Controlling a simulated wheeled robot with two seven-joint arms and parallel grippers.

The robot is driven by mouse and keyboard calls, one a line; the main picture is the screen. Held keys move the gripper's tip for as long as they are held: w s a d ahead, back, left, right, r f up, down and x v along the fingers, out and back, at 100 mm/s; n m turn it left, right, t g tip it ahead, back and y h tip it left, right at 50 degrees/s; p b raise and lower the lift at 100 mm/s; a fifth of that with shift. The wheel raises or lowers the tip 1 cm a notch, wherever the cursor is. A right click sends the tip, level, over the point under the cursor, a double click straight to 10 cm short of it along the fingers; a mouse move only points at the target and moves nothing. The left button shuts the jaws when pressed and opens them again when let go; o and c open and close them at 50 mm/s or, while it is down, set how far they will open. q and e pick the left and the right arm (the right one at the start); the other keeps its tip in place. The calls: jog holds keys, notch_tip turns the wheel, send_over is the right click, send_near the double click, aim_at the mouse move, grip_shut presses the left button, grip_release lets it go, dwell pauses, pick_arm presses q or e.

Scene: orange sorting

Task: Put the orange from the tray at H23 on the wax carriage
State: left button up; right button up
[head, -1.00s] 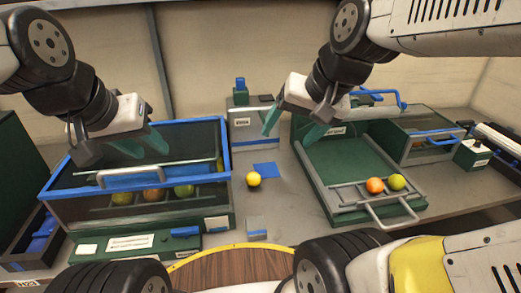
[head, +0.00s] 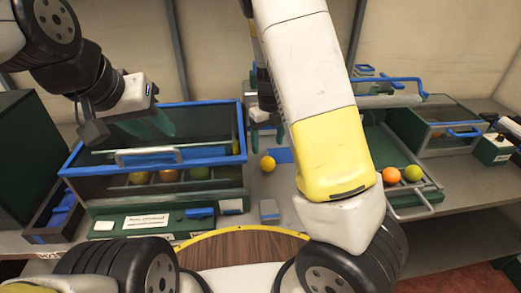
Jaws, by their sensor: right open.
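An orange fruit (head: 391,175) lies at the front of the pulled-out green tray (head: 428,207) on the right, beside a yellow-green fruit (head: 413,172). My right gripper (head: 266,138) hangs over the middle of the bench, behind the yellow ball (head: 267,164). It is open and partly hidden by my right forearm, which also hides part of the green tray. My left gripper (head: 154,125) is open and empty above the blue-rimmed case (head: 165,162).
Several fruits sit inside the blue-rimmed case. A blue square (head: 280,155) lies by the yellow ball. A glass-topped box (head: 437,120) stands at the right. A round wooden top with a yellow rim (head: 236,229) is in front.

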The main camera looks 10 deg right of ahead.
aim_at(268, 158)
jog(key=shift+w+f, duration=0.15)
jog(key=shift+f, duration=3.95)
